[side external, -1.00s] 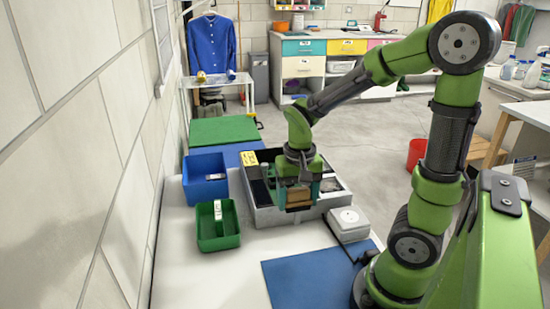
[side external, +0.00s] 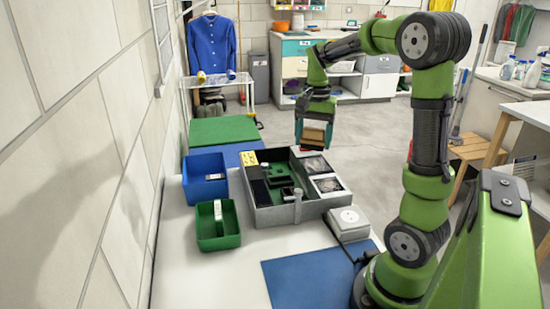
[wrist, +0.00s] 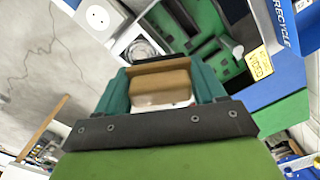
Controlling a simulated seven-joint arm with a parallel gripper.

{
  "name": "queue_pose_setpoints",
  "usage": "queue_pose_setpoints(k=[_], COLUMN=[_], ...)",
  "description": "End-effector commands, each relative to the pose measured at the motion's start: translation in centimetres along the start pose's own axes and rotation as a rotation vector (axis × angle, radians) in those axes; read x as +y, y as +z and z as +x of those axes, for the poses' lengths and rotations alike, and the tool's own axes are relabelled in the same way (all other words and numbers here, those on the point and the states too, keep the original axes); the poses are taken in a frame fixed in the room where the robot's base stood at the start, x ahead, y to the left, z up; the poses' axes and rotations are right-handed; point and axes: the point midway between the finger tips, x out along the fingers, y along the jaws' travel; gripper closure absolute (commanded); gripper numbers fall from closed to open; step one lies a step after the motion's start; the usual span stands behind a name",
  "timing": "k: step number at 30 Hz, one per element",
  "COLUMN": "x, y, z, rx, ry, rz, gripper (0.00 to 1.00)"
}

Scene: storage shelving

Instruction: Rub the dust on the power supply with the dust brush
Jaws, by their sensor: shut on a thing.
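My gripper (side external: 315,134) is raised, at the back right of the open grey computer case (side external: 275,217). It is shut on the dust brush (side external: 314,132), a brown block with a paler underside. In the wrist view the brush (wrist: 160,86) sits between the teal fingers, apart from the case. Two boxy units lie along the case's right side: a near one with a round grille (side external: 327,184) and a far one with a greyish top (side external: 315,166). The near one looks like the power supply, but I cannot be sure. Greyish, dust-like patches show on both.
A green bin (side external: 219,240) and a blue bin (side external: 205,190) stand left of the case. A white device with a round disc (side external: 349,218) sits at its front right. A blue mat (side external: 308,279) lies in front. Open air surrounds the raised gripper.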

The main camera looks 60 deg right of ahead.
Motion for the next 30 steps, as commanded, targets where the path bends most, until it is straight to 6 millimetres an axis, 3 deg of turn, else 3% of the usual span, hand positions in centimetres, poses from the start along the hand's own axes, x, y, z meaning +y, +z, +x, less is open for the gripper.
queue_pose_setpoints(k=[3, 10, 18, 30], x=[1.1, 2.9, 2.7, 2.7], y=[-3.3, -7.2, -6.8, -6.8], z=[0.2, 0.4, 4.6, 7.0], rx=[0.003, 0.012, 0.01, 0.011], ry=[0.003, 0.007, 0.007, 0.007], rz=[0.116, 0.252, 0.24, 0.238], gripper=[0.55, 0.55, 0.55, 0.55])
